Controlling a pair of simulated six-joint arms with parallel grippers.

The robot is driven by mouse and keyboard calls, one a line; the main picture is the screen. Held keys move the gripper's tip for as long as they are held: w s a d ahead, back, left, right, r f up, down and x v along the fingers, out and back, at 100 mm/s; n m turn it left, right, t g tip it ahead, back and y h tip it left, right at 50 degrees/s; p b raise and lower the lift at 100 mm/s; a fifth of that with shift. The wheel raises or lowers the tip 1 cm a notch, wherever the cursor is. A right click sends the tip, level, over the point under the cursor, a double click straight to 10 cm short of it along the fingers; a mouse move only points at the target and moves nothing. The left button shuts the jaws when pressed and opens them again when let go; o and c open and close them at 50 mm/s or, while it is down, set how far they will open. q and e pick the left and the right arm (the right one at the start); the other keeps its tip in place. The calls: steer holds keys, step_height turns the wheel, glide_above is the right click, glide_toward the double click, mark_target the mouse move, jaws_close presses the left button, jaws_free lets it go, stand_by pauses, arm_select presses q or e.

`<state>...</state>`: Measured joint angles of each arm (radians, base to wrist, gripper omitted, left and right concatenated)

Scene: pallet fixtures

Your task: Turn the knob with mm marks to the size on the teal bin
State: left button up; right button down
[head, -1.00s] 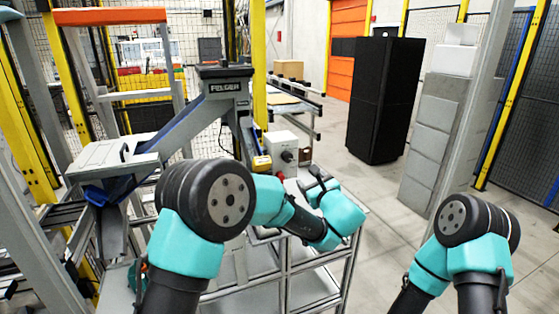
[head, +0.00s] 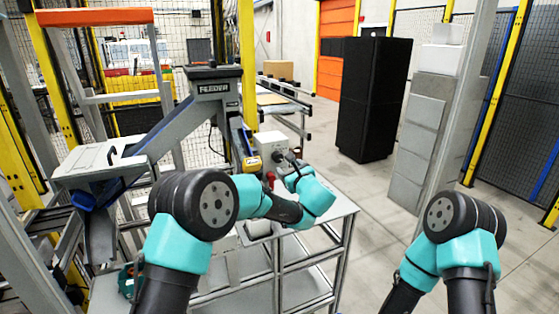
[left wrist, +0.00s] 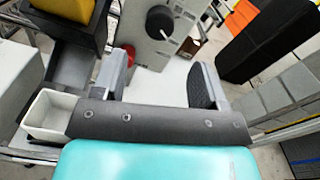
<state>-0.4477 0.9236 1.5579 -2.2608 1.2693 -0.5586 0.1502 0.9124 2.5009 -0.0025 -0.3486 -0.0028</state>
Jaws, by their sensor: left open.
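A pale box (head: 270,143) with a black knob (head: 279,156) stands at the far end of the metal table. In the left wrist view the knob (left wrist: 160,20) is round and black with a white pointer line; marks around it are too small to read. My left gripper (left wrist: 160,75) is open and empty, its fingers apart and short of the knob. In the head view my left gripper (head: 292,163) is just in front of the box, partly covering it. My right gripper is out of view.
A red part (left wrist: 146,58) sits low on the box. A white open bin (left wrist: 50,112) and a dark chute (left wrist: 72,72) lie left of my gripper. The grey feeder (head: 213,88) stands left of the box. A black cabinet (head: 372,95) stands behind, right.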

mark_target(279, 159)
arm_select(q)
steer(key=x, duration=0.9)
steer(key=shift+c, duration=0.5)
steer(key=c, duration=0.8)
steer(key=shift+c, duration=0.2)
